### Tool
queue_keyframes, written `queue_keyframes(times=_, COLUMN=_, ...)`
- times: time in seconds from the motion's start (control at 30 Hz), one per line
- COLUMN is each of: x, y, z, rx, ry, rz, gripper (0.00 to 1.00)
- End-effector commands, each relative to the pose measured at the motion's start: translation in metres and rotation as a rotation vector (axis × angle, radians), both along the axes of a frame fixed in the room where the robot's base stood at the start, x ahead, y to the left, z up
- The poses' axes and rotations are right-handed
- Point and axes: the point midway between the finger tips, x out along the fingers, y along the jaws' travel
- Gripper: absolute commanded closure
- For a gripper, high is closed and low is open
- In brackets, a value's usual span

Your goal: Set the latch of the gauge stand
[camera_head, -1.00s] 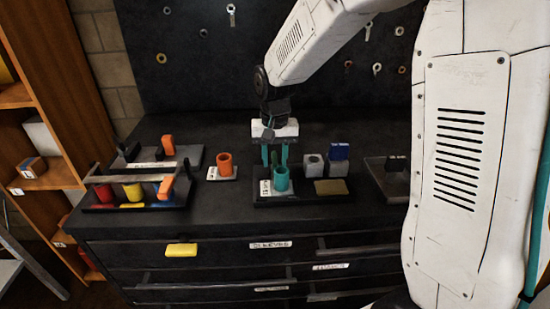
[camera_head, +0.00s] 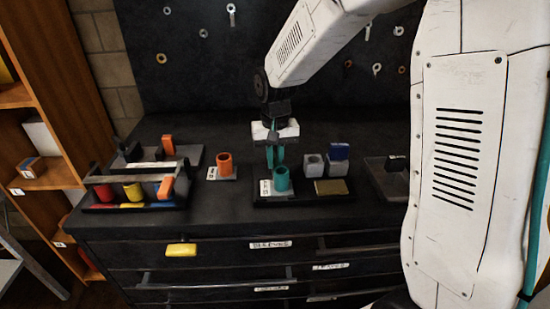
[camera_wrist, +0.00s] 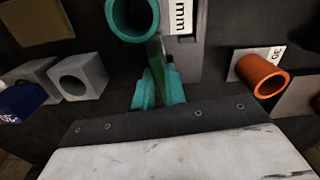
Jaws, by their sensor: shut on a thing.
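The gauge stand appears to be the black base (camera_head: 290,203) at the middle of the bench top; it carries a teal ring or cup (camera_head: 282,179) beside a white label plate (camera_head: 265,188). My gripper (camera_head: 275,157) points down just behind the teal cup, its teal fingers closed together. In the wrist view the fingers (camera_wrist: 158,88) are shut on a thin dark green lever (camera_wrist: 156,47), which looks like the latch.
Right of the cup are grey bored blocks (camera_head: 313,165), a blue block (camera_head: 339,151) and a brass-coloured plate (camera_head: 331,187). An orange cup (camera_head: 225,163) stands to the left. Bare bench lies in front.

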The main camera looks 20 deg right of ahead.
Motion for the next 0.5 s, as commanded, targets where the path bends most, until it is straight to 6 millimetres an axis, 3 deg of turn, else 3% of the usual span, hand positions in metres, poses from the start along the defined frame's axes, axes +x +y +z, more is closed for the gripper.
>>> queue_keyframes(times=0.5, x=0.0003, y=-0.0037, z=0.0005, rx=0.000, ry=-0.001, rz=0.459, gripper=1.00)
